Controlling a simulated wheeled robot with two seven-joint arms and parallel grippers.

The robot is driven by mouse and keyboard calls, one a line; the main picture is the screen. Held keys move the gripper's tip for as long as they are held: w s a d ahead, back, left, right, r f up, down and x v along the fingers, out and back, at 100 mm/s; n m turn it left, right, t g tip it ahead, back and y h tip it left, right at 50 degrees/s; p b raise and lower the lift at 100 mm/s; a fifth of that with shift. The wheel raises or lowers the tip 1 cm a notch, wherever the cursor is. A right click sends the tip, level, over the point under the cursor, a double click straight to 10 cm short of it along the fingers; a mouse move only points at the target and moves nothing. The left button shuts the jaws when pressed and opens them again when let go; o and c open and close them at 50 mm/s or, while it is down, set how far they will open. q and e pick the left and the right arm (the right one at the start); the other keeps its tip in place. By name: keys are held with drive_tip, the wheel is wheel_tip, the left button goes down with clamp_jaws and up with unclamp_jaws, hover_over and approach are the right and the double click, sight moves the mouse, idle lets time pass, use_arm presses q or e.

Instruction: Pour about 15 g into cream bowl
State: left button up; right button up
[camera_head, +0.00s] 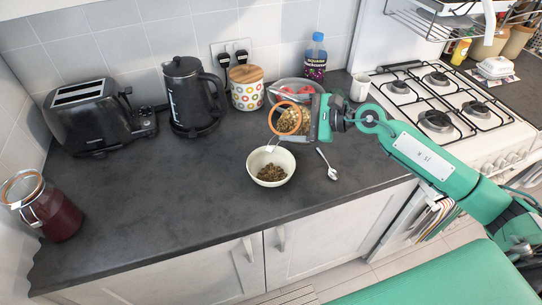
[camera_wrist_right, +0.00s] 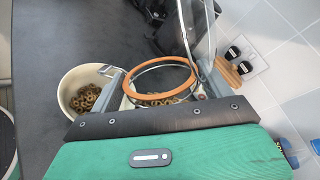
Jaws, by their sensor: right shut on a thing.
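The cream bowl (camera_head: 270,184) stands upright on the dark counter and has a small heap of brown ring-shaped cereal (camera_head: 272,172) in it. It also shows at the left of the right wrist view (camera_wrist_right: 68,88). My right gripper (camera_head: 315,118) is shut on a glass jar (camera_head: 290,121) with an orange seal ring and an open lid. The jar is held above and behind the bowl, with its mouth tilted toward the left. More cereal is inside the jar in the right wrist view (camera_wrist_right: 158,100). No falling pieces are clear. My left gripper is out of view.
A spoon (camera_head: 326,164) lies right of the bowl. Behind are a kettle (camera_head: 192,97), a toaster (camera_head: 95,115), a dotted canister (camera_head: 246,92), a bottle (camera_head: 315,58) and a mug (camera_head: 360,88). A jar with dark red contents (camera_head: 55,215) stands at far left. Counter left of the bowl is clear.

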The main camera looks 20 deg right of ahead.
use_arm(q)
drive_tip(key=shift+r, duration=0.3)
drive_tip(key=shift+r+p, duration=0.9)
use_arm(e)
drive_tip(key=shift+s+a+f+n+h, duration=0.15)
drive_tip(key=shift+a+f+n+h, duration=0.1)
drive_tip(key=shift+f+n+h, duration=0.4)
idle(0.7)
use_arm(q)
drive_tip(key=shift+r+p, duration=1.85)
use_arm(e)
drive_tip(key=shift+s+a+r+n+t+h, duration=0.2)
drive_tip(key=shift+a+n+t+h, duration=0.1)
drive_tip(key=shift+n, duration=0.35)
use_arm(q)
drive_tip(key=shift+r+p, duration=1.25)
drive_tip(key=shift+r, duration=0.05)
use_arm(e)
drive_tip(key=shift+s+a+f+n+h, duration=0.2)
drive_tip(key=shift+a+f+n+h, duration=0.05)
drive_tip(key=shift+f+n, duration=0.35)
idle(0.6)
